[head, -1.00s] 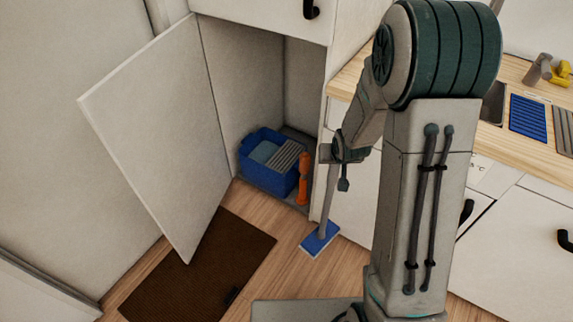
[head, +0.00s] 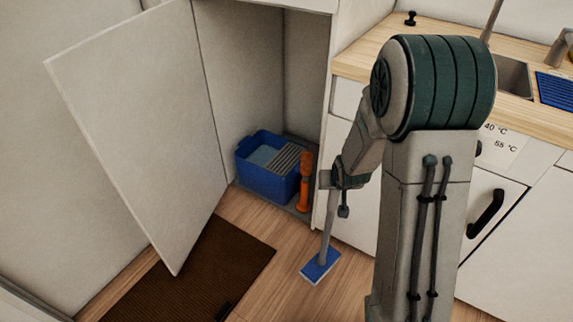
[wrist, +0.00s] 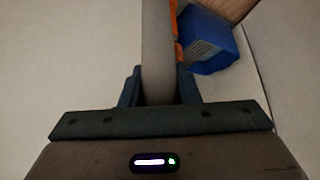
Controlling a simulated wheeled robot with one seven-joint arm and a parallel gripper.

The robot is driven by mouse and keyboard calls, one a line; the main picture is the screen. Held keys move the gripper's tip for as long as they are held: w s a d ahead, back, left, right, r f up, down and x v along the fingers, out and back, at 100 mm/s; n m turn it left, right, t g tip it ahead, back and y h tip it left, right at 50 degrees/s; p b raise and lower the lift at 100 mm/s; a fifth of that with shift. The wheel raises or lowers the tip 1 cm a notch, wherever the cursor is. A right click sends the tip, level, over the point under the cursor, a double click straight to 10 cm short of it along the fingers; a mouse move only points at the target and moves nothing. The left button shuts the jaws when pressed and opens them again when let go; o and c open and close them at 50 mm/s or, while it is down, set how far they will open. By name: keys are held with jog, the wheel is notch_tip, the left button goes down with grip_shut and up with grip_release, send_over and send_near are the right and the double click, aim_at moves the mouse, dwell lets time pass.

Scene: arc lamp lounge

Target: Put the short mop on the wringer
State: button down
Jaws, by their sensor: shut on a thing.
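My gripper (head: 340,182) is shut on the grey handle of the short mop (head: 320,265), whose flat blue head with a pale edge is down at the floor in front of the cabinet. Whether the head touches the floor is hard to tell. In the wrist view the mop handle (wrist: 157,50) stands between the fingers of my gripper (wrist: 160,85). The wringer (head: 286,159) is a grey slatted part on the right side of a blue bucket (head: 268,183) inside the open cabinet. The bucket also shows in the wrist view (wrist: 212,52). The gripper is right of the bucket.
An orange-handled object (head: 304,185) stands just right of the bucket, at the cabinet opening. The open cabinet door (head: 135,130) reaches out on the left. A brown mat (head: 190,265) lies on the wood floor. A counter (head: 400,40) with a sink is at the right.

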jog(key=shift+r, duration=0.1)
jog(key=shift+w, duration=0.1)
jog(key=w+a+r, duration=0.5)
jog(key=w+a, duration=0.4)
jog(key=w+a+r+n, duration=0.1)
jog(key=w+a+r, duration=0.4)
jog(key=w+a, duration=0.4)
jog(key=w+a+r+n+y, duration=0.1)
jog(key=w+a+r, duration=0.5)
jog(key=w+a, duration=0.4)
jog(key=shift+w, duration=0.15)
jog(key=shift+a, duration=0.15)
